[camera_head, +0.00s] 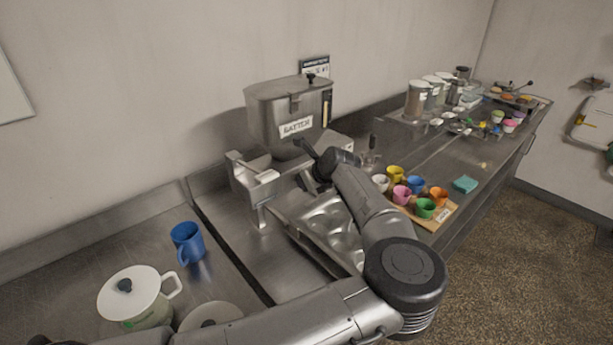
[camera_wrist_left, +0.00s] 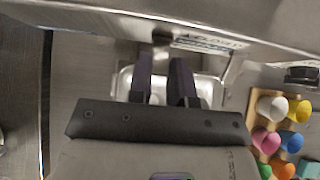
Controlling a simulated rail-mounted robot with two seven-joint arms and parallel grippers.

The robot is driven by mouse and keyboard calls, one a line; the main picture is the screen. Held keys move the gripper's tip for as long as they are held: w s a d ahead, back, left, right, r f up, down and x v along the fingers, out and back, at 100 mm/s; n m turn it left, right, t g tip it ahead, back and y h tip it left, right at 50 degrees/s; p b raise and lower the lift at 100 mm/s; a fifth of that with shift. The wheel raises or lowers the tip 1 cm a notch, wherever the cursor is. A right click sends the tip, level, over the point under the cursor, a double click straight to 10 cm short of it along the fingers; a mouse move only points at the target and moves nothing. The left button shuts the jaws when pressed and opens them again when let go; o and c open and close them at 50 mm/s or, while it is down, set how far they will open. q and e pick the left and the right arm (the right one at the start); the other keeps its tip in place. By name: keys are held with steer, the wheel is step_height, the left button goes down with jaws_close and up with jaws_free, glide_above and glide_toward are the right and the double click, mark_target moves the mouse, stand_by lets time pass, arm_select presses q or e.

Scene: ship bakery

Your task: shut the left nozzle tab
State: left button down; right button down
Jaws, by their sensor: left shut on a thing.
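The batter dispenser (camera_head: 265,105) is a grey metal hopper with a lid and a label, standing against the wall in the head view. My left arm reaches across to its front, and my left gripper (camera_head: 308,163) is just below the hopper, beside the nozzle area. In the left wrist view the two dark fingers of my left gripper (camera_wrist_left: 164,72) point up toward the underside of the dispenser. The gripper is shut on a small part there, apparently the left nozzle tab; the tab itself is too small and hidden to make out. My right gripper is out of view.
A metal moulded tray (camera_head: 325,222) lies below the dispenser. To its right, a wooden board (camera_head: 447,213) holds several coloured cups. A blue mug (camera_head: 187,243) and a white lidded pot (camera_head: 133,292) stand at the left.

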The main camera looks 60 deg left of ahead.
arm_select(q)
steer(key=shift+a+r+h+p, duration=0.1)
steer(key=shift+r+h+p, duration=0.15)
steer(key=shift+h, duration=0.35)
steer(key=c, duration=1)
jaws_free()
steer(key=shift+c, duration=0.2)
steer(key=v, duration=1.3)
steer(key=shift+d+r+p, duration=0.25)
steer(key=shift+d+p, duration=0.05)
steer(key=shift+p, duration=0.05)
